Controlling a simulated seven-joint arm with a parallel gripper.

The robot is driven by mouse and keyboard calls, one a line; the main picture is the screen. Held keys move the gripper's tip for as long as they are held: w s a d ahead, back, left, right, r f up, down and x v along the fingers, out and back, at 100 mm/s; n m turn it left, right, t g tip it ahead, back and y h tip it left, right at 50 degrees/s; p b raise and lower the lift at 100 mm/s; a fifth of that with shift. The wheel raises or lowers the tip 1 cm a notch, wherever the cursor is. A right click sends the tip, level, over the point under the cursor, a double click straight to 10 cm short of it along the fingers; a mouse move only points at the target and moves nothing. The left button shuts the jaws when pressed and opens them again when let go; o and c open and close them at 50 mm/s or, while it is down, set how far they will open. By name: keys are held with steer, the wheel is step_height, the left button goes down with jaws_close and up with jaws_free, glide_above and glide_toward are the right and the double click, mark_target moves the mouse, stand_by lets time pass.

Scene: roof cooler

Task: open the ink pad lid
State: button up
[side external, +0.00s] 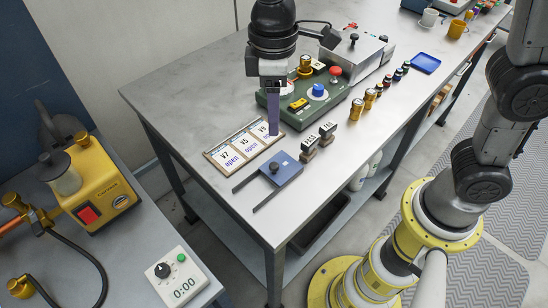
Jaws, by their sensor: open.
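The ink pad lid looks to be the flat blue plate (283,174) with a dark round knob (275,167). It lies between two thin dark rails (243,183) near the table's front edge. The plate covers whatever is under it. My gripper (273,133) points down above the table, behind the plate and apart from it. Its purple fingers overlap in this view, so the gap between them is hidden. It is open and nothing shows in it. Its tips appear in front of the rightmost card of a card board (243,145).
Two stamps (308,150) (326,134) stand right of the plate. A green panel (330,98) with buttons is behind the gripper. Small bottles (369,97) line the right edge, near a blue tray (426,63). The table's left part is clear.

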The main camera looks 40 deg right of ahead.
mark_target(274, 165)
step_height(274, 165, down, 14)
steer(key=shift+r, duration=0.2)
stand_by(0.4)
jaws_close()
stand_by(1.3)
